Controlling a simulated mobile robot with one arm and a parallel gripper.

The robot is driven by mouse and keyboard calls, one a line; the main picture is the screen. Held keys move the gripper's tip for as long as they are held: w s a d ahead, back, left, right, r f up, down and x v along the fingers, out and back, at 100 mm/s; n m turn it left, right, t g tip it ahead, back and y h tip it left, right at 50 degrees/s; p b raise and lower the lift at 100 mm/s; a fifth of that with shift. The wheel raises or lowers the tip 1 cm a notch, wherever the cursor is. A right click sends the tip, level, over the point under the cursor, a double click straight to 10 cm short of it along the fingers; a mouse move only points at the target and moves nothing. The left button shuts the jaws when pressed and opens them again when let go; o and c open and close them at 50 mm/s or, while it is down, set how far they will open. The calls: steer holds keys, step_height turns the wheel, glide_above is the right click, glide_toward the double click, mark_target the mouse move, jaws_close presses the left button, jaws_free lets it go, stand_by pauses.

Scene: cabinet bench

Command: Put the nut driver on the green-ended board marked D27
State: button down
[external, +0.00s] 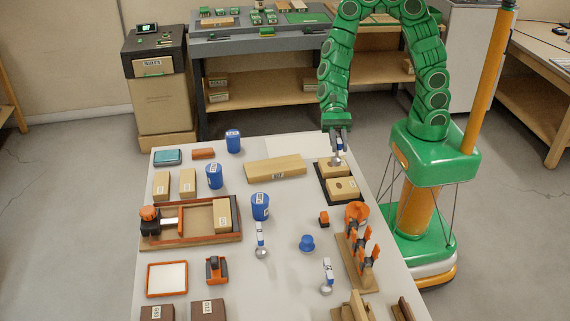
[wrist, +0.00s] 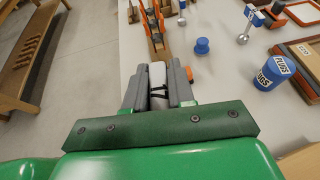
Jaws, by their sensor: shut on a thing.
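My gripper (external: 337,133) points down at the table's right back part and is shut on a small white-and-blue tool with a round silver end (external: 338,161). I take this for the nut driver. Its silver end is just over or touching a wooden block in a black tray (external: 322,183); I cannot tell which. In the wrist view, my gripper (wrist: 158,82) has a pale piece of the tool (wrist: 157,72) between its fingers. I cannot make out a green-ended board or a D27 mark. A plain wooden board (external: 275,168) lies left of the tray.
Two similar white-and-blue tools (external: 261,240) (external: 327,275) stand on the table. Blue cans (external: 260,206), an orange-handled tool rack (external: 362,250), a blue knob (external: 307,242) and an orange-rimmed wooden tray (external: 190,238) are around. A grey bench (external: 260,45) with green boards stands behind.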

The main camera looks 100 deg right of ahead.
steer(key=shift+d+r, duration=0.2)
steer(key=shift+d, duration=0.35)
steer(key=w+d+r+m+t, duration=0.2)
steer(key=d, duration=0.5)
steer(key=w+d+r+m+t, duration=0.1)
steer(key=w+d, duration=0.2)
steer(key=d, duration=0.5)
steer(key=shift+t+h, duration=0.4)
steer(key=shift+w+a+f, duration=0.2)
steer(key=shift+w+f, duration=1.95)
steer(key=shift+w, duration=0.15)
steer(key=shift+w+a+f, duration=0.15)
steer(key=shift+w+f, duration=2)
steer(key=shift+w, duration=0.2)
steer(key=shift+w+a+f, duration=0.2)
steer(key=shift+w+f, duration=1.95)
steer(key=shift+w, duration=0.15)
steer(key=c, duration=1)
jaws_free()
steer(key=shift+f, duration=0.15)
steer(key=shift+o, duration=0.2)
